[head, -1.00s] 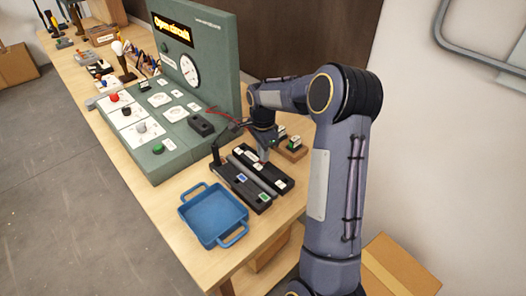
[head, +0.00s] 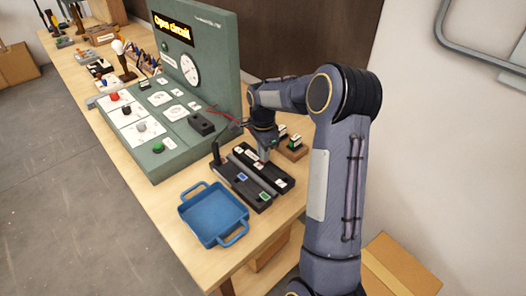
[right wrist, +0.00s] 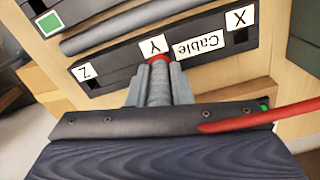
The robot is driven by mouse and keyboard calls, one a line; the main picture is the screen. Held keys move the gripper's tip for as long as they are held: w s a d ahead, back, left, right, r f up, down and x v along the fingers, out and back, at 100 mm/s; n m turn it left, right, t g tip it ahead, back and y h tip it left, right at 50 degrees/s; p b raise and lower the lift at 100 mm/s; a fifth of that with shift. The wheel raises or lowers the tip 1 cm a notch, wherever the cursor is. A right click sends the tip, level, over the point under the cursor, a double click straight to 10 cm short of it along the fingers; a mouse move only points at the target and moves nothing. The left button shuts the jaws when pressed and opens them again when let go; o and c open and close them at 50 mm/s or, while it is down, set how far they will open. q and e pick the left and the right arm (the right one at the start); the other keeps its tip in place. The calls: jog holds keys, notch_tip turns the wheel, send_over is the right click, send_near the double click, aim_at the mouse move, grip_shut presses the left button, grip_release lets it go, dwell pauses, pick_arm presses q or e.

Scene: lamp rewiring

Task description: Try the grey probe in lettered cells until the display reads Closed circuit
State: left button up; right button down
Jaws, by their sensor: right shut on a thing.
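My right gripper (head: 264,157) is shut on the grey probe (right wrist: 158,93), which shows between its fingers in the right wrist view. The probe's red end is at the cell marked Y on the black cell block (right wrist: 122,70). How deep it sits in the cell I cannot tell. X lies to the right with a "Cable" label between, Z to the left. In the head view the block (head: 282,181) lies on the bench. The display (head: 173,28) on the green panel reads "Open circuit". My left gripper is not in view.
A blue tray (head: 213,216) stands at the bench's front. A second black block (head: 240,188) lies beside the cell block. A red wire (right wrist: 260,117) runs past my right gripper. The green test panel (head: 160,160) stands behind, with tools and a bulb farther left.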

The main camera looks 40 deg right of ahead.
jog(key=shift+f, duration=0.25)
jog(key=c, duration=1.2)
grip_release()
jog(key=shift+c, duration=0.2)
notch_tip(320, 180, up, 8)
jog(key=shift+f+b, duration=0.15)
jog(key=shift+b, duration=0.45)
jog(key=shift+s+a+r, duration=0.15)
jog(key=shift+r, duration=0.1)
jog(key=s+a+r+n+t+y, duration=0.25)
jog(key=s+a+r+n, duration=0.35)
jog(key=s+a+n, duration=0.4)
jog(key=s+a+f+n+t, duration=0.1)
jog(key=s+a+f+n, duration=0.1)
jog(key=s+a+n, duration=0.2)
jog(key=s+a+f+n+t+y, duration=0.1)
jog(key=s+a+n, duration=0.3)
jog(key=s, duration=0.7)
jog(key=shift+s+a+f+t, duration=0.15)
jog(key=shift+a+f+t, duration=0.3)
jog(key=shift+a, duration=0.65)
